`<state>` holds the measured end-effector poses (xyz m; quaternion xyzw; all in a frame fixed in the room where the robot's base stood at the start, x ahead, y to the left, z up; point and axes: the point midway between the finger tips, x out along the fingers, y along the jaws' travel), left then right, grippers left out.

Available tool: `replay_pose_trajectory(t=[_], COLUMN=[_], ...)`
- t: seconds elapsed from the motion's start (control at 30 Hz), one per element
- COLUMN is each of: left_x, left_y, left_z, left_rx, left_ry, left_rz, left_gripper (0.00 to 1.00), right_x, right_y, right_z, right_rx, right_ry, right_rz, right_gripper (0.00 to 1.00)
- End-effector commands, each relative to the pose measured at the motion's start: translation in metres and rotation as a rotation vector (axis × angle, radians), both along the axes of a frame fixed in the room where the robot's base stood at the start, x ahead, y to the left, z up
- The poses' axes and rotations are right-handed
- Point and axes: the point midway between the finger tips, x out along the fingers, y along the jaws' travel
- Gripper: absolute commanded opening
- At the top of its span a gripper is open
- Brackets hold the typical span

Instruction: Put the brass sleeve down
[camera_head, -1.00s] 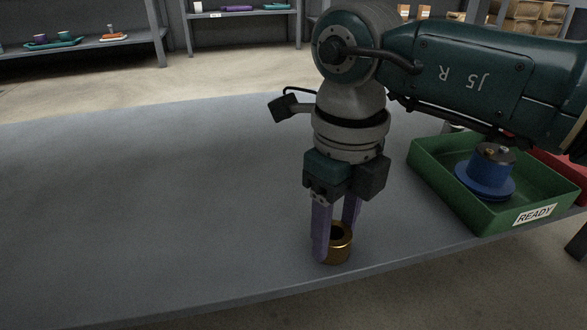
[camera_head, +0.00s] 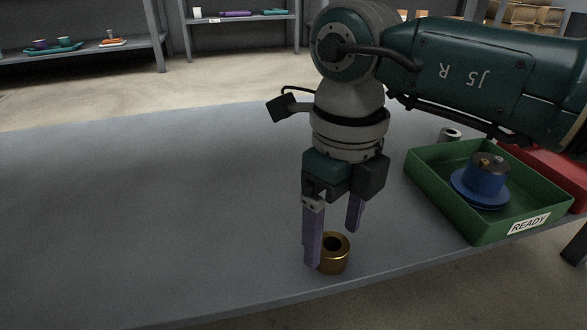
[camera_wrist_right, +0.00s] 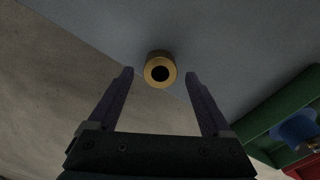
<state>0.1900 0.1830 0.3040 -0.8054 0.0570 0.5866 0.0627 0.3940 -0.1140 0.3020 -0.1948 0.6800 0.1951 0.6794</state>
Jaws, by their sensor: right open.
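The brass sleeve (camera_head: 335,254) stands upright on the grey table (camera_head: 180,200), close to its front edge. In the right wrist view the sleeve (camera_wrist_right: 160,70) shows its round end and dark bore, just past and between the two fingertips. My right gripper (camera_head: 333,247) is open, with its purple fingers spread apart around the sleeve's near side; in the right wrist view the fingers (camera_wrist_right: 160,74) have a gap on each side of it. One finger hides part of the sleeve's left side in the head view. My left gripper is not in view.
A green tray (camera_head: 455,222) labelled READY stands to the right, holding a blue flanged part (camera_head: 482,183). A red tray (camera_head: 560,178) and a small grey ring-shaped part (camera_head: 450,134) are behind it. The table's left side is clear.

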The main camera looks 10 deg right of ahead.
Motion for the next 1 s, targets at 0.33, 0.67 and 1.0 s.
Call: replay_pose_trajectory(t=[0.33,0.67,1.0], left_x=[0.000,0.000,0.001], left_y=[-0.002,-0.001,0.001], left_z=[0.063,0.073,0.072], left_rx=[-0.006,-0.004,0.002], left_ry=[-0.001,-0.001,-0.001], left_rz=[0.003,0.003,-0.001], left_gripper=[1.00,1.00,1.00], right_x=[0.001,0.000,-0.037], right_y=[0.000,0.000,0.183], right_z=[0.085,0.104,0.155], right_rx=[-0.001,0.001,0.942], right_ry=[-0.003,0.001,-0.054], right_rz=[0.000,0.000,-0.053], right_gripper=[0.83,0.83,0.83])
